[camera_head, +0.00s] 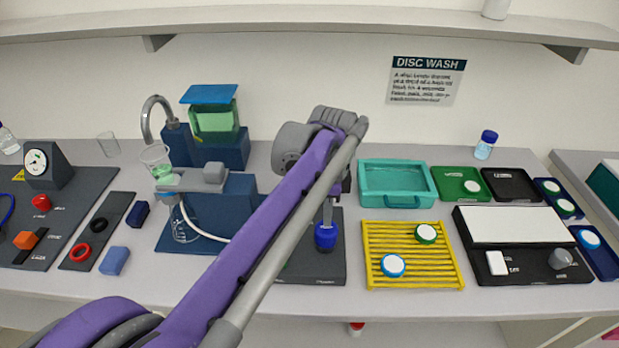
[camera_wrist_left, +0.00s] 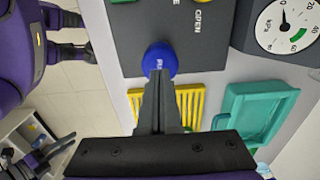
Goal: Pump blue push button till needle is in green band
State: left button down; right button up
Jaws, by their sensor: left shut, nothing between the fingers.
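The blue push button (camera_head: 325,238) stands on a dark panel (camera_head: 318,272); its round top also shows in the left wrist view (camera_wrist_left: 160,58). My left gripper (camera_head: 327,222) is shut and empty, pointing down right over the button. In the left wrist view its fingertips (camera_wrist_left: 159,74) overlap the button's edge; I cannot tell whether they touch or press it. The white gauge dial (camera_wrist_left: 288,27), marked kPa, shows in the left wrist view. Its dark needle points near the low end of the scale, outside the green band (camera_wrist_left: 298,35). My left arm hides the gauge in the head view.
A yellow rack (camera_head: 410,281) with two discs lies right of the panel, and a teal tray (camera_head: 397,200) behind it. A dark blue tap stand (camera_head: 215,205) with a hose is to the left. Another small dial (camera_head: 36,162) stands far left.

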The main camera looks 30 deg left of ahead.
aim_at(327, 228)
pick_arm(q)
jog(key=shift+f+b, duration=1.15)
jog(key=shift+f, duration=1)
jog(key=shift+r+p, duration=1.5)
jog(key=shift+r, duration=0.75)
jog(key=shift+f, duration=0.1)
jog(key=shift+s, duration=0.1)
jog(key=shift+f, duration=0.1)
